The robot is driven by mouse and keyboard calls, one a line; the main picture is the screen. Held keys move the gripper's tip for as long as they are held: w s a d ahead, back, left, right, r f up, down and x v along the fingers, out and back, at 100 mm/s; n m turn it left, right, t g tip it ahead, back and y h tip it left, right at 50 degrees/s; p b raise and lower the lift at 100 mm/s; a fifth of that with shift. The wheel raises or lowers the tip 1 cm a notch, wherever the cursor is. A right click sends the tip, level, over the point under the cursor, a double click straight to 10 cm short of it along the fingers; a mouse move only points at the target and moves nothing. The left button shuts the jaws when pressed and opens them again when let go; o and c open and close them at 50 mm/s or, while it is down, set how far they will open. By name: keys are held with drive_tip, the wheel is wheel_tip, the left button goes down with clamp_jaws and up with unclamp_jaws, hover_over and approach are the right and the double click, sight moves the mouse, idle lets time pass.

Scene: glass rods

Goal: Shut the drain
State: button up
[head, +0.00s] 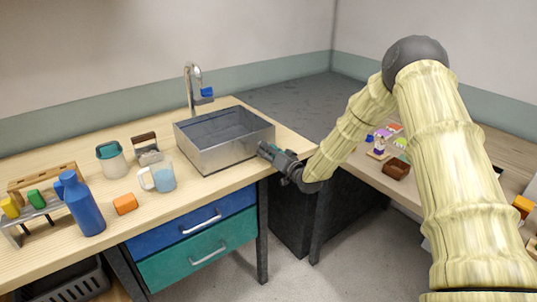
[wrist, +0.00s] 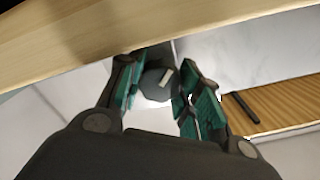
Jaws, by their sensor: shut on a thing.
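A grey metal sink (head: 218,157) stands on the wooden counter, its front wall facing me. My gripper (head: 263,149) is at the sink's right front corner in the head view. In the wrist view my gripper (wrist: 160,80) has its green-padded fingers on both sides of a dark round knob (wrist: 155,86) with a pale mark on its face. The fingers are shut on this knob. In the head view the knob is hidden by my gripper. The drain opening inside the sink cannot be made out.
A faucet (head: 190,88) with a blue handle rises behind the sink. A glass mug (head: 160,178), an orange block (head: 125,204) and a blue bottle (head: 84,207) stand to the left. A second table with small items, including a brown box (head: 396,170), is at right.

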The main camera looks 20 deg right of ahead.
drive_tip(key=m+b, duration=0.2)
drive_tip(key=m, duration=0.2)
drive_tip(key=shift+d+f+m, duration=0.1)
drive_tip(key=shift+m, duration=0.3)
drive_tip(key=shift+m+b, duration=1.2)
drive_tip(key=shift+m, duration=1)
drive_tip(key=o, duration=1)
drive_tip(key=shift+o, duration=0.2)
drive_tip(key=shift+s+f, duration=0.1)
drive_tip(key=shift+s, duration=0.05)
